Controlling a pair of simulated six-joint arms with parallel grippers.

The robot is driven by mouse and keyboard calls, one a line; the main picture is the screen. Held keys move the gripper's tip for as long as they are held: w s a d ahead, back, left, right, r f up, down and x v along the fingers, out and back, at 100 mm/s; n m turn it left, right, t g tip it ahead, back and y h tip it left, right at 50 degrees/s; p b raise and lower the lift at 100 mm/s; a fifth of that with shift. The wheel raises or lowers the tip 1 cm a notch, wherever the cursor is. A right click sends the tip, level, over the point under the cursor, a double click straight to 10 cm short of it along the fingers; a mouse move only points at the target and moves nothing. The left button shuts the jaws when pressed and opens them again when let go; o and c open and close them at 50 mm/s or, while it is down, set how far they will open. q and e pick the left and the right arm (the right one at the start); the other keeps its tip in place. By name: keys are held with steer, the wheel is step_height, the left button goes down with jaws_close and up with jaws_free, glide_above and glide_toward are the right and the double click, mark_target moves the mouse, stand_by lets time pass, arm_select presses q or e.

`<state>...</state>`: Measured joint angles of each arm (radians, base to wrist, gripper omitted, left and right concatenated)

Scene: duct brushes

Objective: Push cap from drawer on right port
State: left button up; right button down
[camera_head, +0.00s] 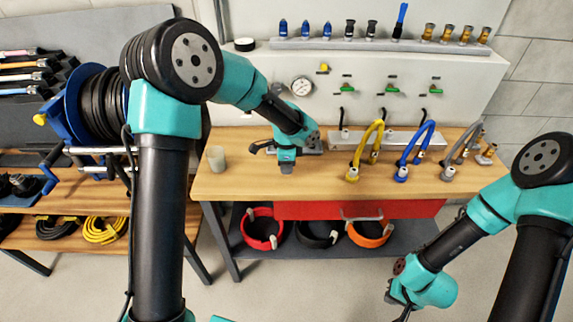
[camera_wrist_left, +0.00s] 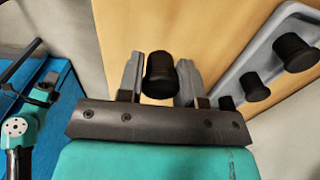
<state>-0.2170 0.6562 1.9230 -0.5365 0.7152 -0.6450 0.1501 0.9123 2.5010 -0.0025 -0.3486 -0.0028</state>
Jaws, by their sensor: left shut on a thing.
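My left gripper (camera_head: 286,168) is over the left part of the wooden bench. In the left wrist view its two grey fingers are closed on a black cap (camera_wrist_left: 160,78). Whether that cap touches anything below is hidden. A grey plate (camera_wrist_left: 250,60) with black round caps, one of them at the right (camera_wrist_left: 295,52), lies to the right of the held cap. In the head view this plate (camera_head: 312,151) is mostly hidden by the gripper. The red drawer (camera_head: 310,209) under the bench top looks shut. My right gripper (camera_head: 397,299) hangs low in front of the bench; its fingers are too small to judge.
Yellow (camera_head: 366,150), blue (camera_head: 415,152) and grey hoses (camera_head: 462,150) stand on the bench right of the gripper. A pale cup (camera_head: 216,158) stands at the left. A gauge (camera_head: 302,87) and green valves are on the back panel. The bench front is mostly clear.

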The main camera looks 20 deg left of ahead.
arm_select(q)
steer(key=s+d+r, duration=0.1)
steer(key=s+d, duration=0.3)
steer(key=s, duration=1)
steer(key=shift+r, duration=0.2)
steer(key=shift+w, duration=0.15)
